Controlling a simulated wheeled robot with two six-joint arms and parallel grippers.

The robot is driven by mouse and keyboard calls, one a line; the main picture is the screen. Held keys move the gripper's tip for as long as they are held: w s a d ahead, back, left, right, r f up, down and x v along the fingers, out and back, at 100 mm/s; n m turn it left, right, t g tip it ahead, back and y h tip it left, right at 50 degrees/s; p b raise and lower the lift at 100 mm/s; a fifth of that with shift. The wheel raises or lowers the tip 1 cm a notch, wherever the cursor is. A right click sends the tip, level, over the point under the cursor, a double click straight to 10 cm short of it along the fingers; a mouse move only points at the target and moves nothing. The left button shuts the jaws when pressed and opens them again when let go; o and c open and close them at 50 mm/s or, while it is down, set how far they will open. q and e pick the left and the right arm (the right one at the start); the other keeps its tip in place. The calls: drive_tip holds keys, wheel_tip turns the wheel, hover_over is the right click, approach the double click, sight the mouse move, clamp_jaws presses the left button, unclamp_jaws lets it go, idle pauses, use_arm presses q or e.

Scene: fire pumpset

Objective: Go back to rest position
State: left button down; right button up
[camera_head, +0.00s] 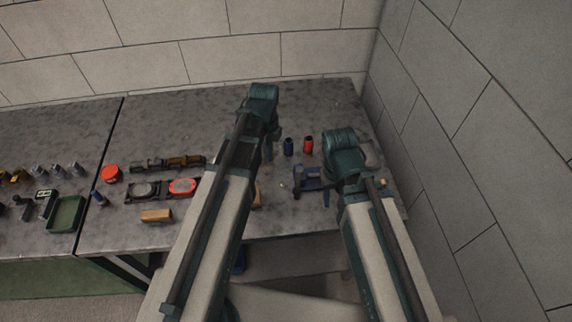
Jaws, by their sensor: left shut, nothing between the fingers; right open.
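My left arm reaches up the picture over the table, its wrist high near the back edge. My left gripper (268,150) hangs below that wrist, shut and empty, partly hidden by the arm. My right arm reaches in at the right, with its wrist lower and nearer. My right gripper (326,190) is mostly hidden beneath that wrist; it is open, and I see nothing held in it. A blue device (308,178) lies close beside it; I cannot tell if they touch.
A blue cylinder (288,146) and a red cylinder (307,145) stand between the arms. Gauges (183,187), a wooden block (156,215), an orange roll (111,173) and a green tray (66,213) lie left on the grey table (180,125). A wall (440,170) rises close at the right.

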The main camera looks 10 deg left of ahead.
use_arm(q)
drive_tip(key=shift+r+p, duration=0.45)
drive_tip(key=shift+r, duration=0.3)
drive_tip(key=shift+s+d, duration=0.1)
drive_tip(key=s+d+f+n+y+b, duration=0.1)
drive_tip(key=s+d+f+n+b, duration=0.1)
drive_tip(key=s+d+n, duration=0.7)
drive_tip(key=s+n, duration=0.3)
drive_tip(key=n, duration=0.5)
drive_tip(key=shift+s, duration=0.25)
drive_tip(key=shift+d, duration=0.15)
idle(1.0)
